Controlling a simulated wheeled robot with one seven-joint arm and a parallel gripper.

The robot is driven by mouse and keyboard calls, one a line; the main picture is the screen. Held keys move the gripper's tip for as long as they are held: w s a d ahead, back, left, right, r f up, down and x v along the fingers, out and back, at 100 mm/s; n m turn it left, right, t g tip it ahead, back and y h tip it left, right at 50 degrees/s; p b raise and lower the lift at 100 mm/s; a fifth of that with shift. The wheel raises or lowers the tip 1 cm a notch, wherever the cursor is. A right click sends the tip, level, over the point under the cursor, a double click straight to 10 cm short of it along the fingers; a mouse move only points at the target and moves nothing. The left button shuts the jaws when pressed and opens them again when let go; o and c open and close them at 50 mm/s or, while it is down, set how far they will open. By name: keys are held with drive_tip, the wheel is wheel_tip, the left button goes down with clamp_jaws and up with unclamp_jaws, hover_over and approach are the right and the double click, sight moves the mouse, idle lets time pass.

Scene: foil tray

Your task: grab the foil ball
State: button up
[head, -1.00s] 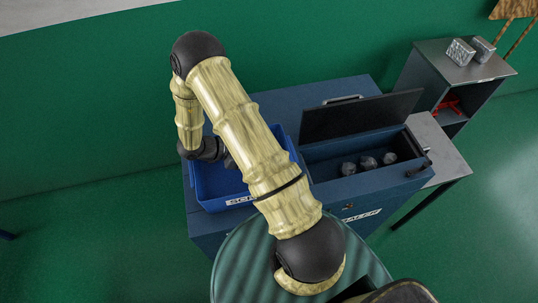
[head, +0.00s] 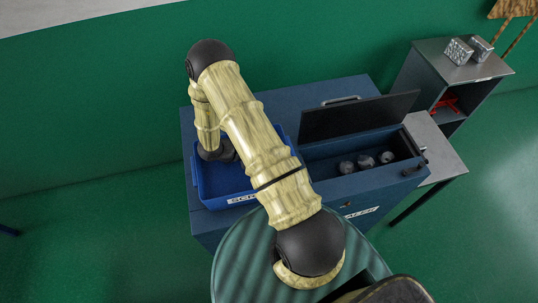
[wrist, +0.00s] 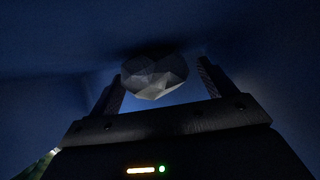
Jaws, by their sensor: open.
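A grey, faceted foil ball (wrist: 154,78) shows in the wrist view, between the two dark fingers of my gripper (wrist: 160,70). The fingers are open, with gaps visible on both sides of the ball. In the head view my arm reaches down into the blue bin (head: 205,197), whose label is partly covered. My gripper and this ball are hidden there behind my arm. The blue surfaces around the ball in the wrist view are dark.
Right of the bin, a blue baler box (head: 372,184) stands with its dark lid (head: 358,117) raised and three grey balls (head: 366,162) inside. A shelf unit (head: 440,75) with two silvery blocks (head: 459,50) stands farther right. Bin walls surround my wrist.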

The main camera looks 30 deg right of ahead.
drive_tip(key=c, duration=1.1)
drive_tip(key=shift+o, duration=0.2)
drive_tip(key=shift+r, duration=0.45)
drive_tip(key=c, duration=0.3)
wheel_tip(320, 180, up, 9)
drive_tip(key=b, duration=0.3)
drive_tip(key=shift+r, duration=0.1)
